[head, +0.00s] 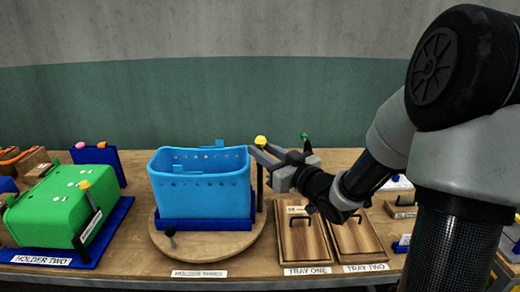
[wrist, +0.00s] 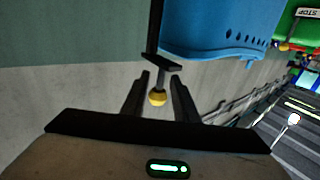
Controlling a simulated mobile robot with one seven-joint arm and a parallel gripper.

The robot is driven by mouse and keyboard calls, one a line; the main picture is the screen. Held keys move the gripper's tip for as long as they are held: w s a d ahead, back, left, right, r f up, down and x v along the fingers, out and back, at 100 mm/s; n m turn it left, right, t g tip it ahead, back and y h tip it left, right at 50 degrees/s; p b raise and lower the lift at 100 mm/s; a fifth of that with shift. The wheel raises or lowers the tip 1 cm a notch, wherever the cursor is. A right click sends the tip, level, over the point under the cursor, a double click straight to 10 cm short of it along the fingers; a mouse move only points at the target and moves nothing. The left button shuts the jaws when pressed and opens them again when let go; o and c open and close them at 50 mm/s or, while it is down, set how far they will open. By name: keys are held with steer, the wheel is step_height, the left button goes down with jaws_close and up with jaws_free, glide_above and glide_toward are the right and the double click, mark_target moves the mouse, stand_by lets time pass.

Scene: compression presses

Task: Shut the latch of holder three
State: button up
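Holder three (head: 205,226) has a blue base on a round wooden turntable and carries a blue basket (head: 200,190). The basket also shows in the wrist view (wrist: 210,28). Its latch is a black lever (head: 260,180) with a yellow knob (head: 260,141), standing upright at the basket's right side. In the wrist view the yellow knob (wrist: 157,98) sits between the two fingers. My gripper (head: 262,153) is open around the knob, with gaps visible on both sides of it (wrist: 160,77).
Holder two's blue base (head: 115,222) bears a green box (head: 50,205) at the left. Tray one (head: 305,258) and tray two (head: 358,245), wooden with dark handles, lie right of the turntable below my arm. A small black knobbed peg (head: 171,236) stands at the turntable's front.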

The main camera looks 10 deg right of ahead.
steer(key=shift+w+a, duration=0.25)
steer(key=shift+w, duration=0.35)
steer(key=c, duration=0.6)
jaws_close()
steer(key=shift+r, duration=0.1)
